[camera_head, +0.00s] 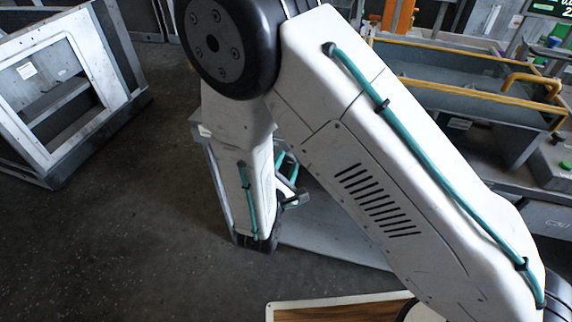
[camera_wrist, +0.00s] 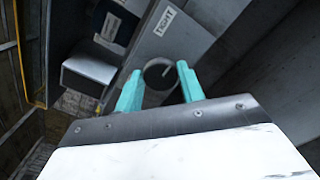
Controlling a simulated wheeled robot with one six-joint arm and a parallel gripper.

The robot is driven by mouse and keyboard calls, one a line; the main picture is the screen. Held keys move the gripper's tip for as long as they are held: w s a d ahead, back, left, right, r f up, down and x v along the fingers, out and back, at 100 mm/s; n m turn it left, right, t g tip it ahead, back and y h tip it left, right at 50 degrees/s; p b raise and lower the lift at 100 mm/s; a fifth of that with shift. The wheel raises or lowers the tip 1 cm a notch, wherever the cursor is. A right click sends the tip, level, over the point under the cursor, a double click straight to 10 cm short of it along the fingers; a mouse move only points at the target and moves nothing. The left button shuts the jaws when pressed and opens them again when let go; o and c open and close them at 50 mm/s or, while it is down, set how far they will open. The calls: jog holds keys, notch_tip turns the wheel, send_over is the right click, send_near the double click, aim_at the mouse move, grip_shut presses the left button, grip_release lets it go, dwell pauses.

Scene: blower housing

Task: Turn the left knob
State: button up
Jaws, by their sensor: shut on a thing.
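In the wrist view my gripper (camera_wrist: 158,78) has its two teal fingers on either side of a dark round knob (camera_wrist: 157,73) with a pale curved rim, and is shut on it. The knob sits on a grey panel (camera_wrist: 190,38). A white label (camera_wrist: 165,20) is on the panel above it; it seems to end in "IGHT", but its first letter is unclear. I cannot tell from these frames whether this is the left knob or how far it is turned. In the head view my arm hides the knob and most of my gripper.
A grey metal housing frame (camera_head: 60,85) stands at the left in the head view. A bench with a yellow-railed tray (camera_head: 465,80) is at the right. A wood-topped surface (camera_head: 335,310) lies at the bottom edge. The dark floor at the lower left is clear.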

jog(key=shift+m, duration=1.3)
jog(key=shift+d+f, duration=0.1)
jog(key=o, duration=1)
jog(key=shift+c, duration=0.2)
jog(key=shift+s, duration=0.1)
jog(key=v, duration=0.7)
jog(key=shift+s, duration=0.3)
